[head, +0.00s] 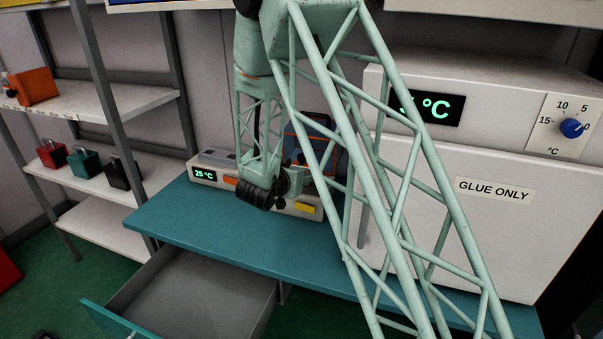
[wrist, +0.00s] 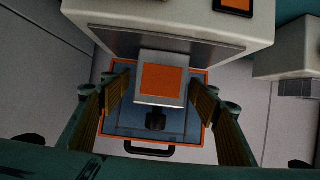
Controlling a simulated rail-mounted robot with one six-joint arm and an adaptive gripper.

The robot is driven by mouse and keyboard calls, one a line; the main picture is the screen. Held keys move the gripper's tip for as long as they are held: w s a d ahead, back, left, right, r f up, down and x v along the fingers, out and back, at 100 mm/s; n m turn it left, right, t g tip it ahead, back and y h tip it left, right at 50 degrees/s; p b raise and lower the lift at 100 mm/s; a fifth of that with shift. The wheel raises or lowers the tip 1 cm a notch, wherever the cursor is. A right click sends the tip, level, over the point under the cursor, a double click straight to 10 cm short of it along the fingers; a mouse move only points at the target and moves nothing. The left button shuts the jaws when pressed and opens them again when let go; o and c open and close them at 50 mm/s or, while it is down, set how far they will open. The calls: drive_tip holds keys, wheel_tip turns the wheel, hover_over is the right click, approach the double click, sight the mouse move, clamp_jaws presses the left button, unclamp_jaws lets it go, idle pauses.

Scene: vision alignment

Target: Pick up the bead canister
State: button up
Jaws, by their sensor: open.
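I cannot make out a bead canister for certain in either view. In the wrist view my gripper (wrist: 161,84) is open, with one ribbed finger at each side. Between and beyond the fingers shows a silver block with an orange square face (wrist: 161,79). A dark knob-like part (wrist: 156,120) shows at its lower edge. Whether the fingers touch the block cannot be told; gaps show beside it. Behind it is a blue panel with an orange rim (wrist: 178,145) and a black handle. In the head view my arm hides much of the area around the gripper.
A bench device (head: 205,175) reading 25 °C stands on the teal table (head: 180,215). A white cabinet (head: 480,240) labelled GLUE ONLY stands at right. An open drawer (head: 200,295) juts out below. Left shelves hold red (head: 52,156), green (head: 84,164) and black (head: 122,173) handled blocks and an orange box (head: 36,86).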

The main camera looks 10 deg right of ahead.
sight(300, 161)
drive_tip(key=shift+c, duration=0.4)
drive_tip(key=c, duration=1)
drive_tip(key=shift+r, duration=0.1)
drive_tip(key=shift+r+p, duration=0.5)
drive_tip(key=shift+r, duration=1.3)
drive_tip(key=s, duration=0.5)
drive_tip(key=s+r, duration=0.1)
drive_tip(key=s, duration=0.4)
drive_tip(key=s+d, duration=0.1)
drive_tip(key=s, duration=0.5)
drive_tip(key=shift+r+p, duration=0.15)
drive_tip(key=shift+p, duration=0.2)
